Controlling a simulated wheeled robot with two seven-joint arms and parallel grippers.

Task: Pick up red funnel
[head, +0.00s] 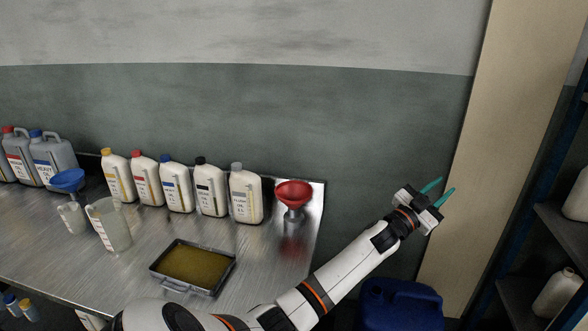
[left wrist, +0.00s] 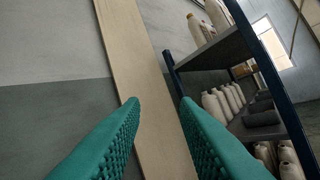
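The red funnel (head: 294,194) stands with its wide cone up near the right end of the metal bench, beside the wall. Its lower part sits in or on a small grey metallic piece; I cannot tell which. My left gripper (head: 446,190), with teal fingers, is to the right of the funnel and beyond the bench's right end. Its fingers are apart and nothing is between them. The left wrist view shows both fingers (left wrist: 158,105) spread, pointing toward a beige pillar and shelves, without the funnel in sight. My right gripper is not seen.
White bottles (head: 246,194) stand in a row left of the funnel. A tray (head: 226,271) with a yellow-brown surface lies in front. A blue funnel (head: 67,180) and clear jug (head: 109,226) are at left. A blue canister (head: 402,306) is below my arm. Shelves (head: 563,232) stand at right.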

